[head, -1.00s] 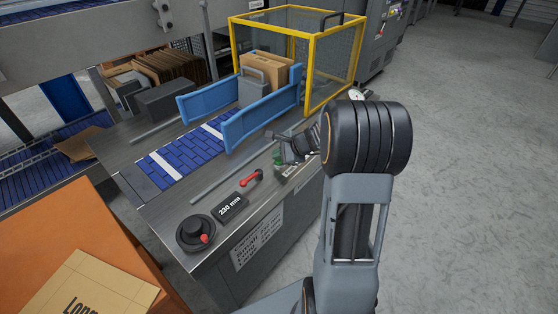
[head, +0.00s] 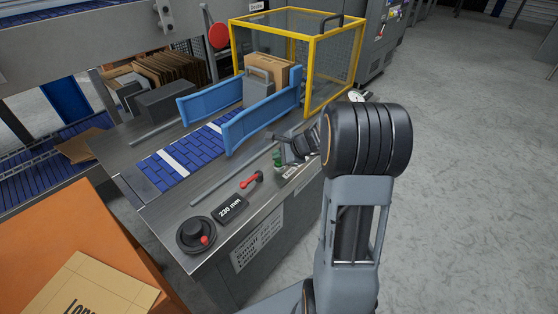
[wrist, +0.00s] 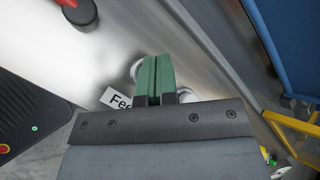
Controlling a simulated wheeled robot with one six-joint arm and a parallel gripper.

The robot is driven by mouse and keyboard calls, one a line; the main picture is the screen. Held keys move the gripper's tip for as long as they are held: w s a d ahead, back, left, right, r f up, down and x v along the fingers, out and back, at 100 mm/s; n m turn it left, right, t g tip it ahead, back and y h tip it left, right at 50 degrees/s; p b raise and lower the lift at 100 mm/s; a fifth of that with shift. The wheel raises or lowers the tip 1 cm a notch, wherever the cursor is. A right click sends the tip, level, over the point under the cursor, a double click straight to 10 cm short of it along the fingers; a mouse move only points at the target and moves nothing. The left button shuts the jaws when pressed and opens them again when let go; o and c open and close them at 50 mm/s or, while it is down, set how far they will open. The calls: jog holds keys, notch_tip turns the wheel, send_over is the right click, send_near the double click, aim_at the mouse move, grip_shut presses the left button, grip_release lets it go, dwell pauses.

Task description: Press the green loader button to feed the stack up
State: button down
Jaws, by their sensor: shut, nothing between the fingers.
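My gripper (head: 278,160) is shut and empty, low over the right edge of the machine's steel top in the head view. In the wrist view its two green fingers (wrist: 157,78) are together, with a pale round rim (wrist: 136,68) showing beside them. A partly covered label (wrist: 115,98) reading "Fee" lies just left of the fingers. I cannot make out the green loader button apart from the green fingers; it appears hidden behind them. Whether the fingertips touch it, I cannot tell.
Blue guides (head: 262,115) flank the blue belt (head: 190,150). A carton (head: 275,70) stands near the yellow-framed guard (head: 313,70). A red-handled lever (head: 252,180) and black handwheel (head: 196,236) sit nearer. A red disc (head: 219,36) shows by the post.

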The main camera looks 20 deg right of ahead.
aim_at(279, 162)
jog(key=shift+r, duration=0.45)
jog(key=shift+r+p, duration=0.1)
jog(key=shift+p, duration=0.2)
notch_tip(279, 162, up, 5)
jog(key=p, duration=0.4)
dwell(0.7)
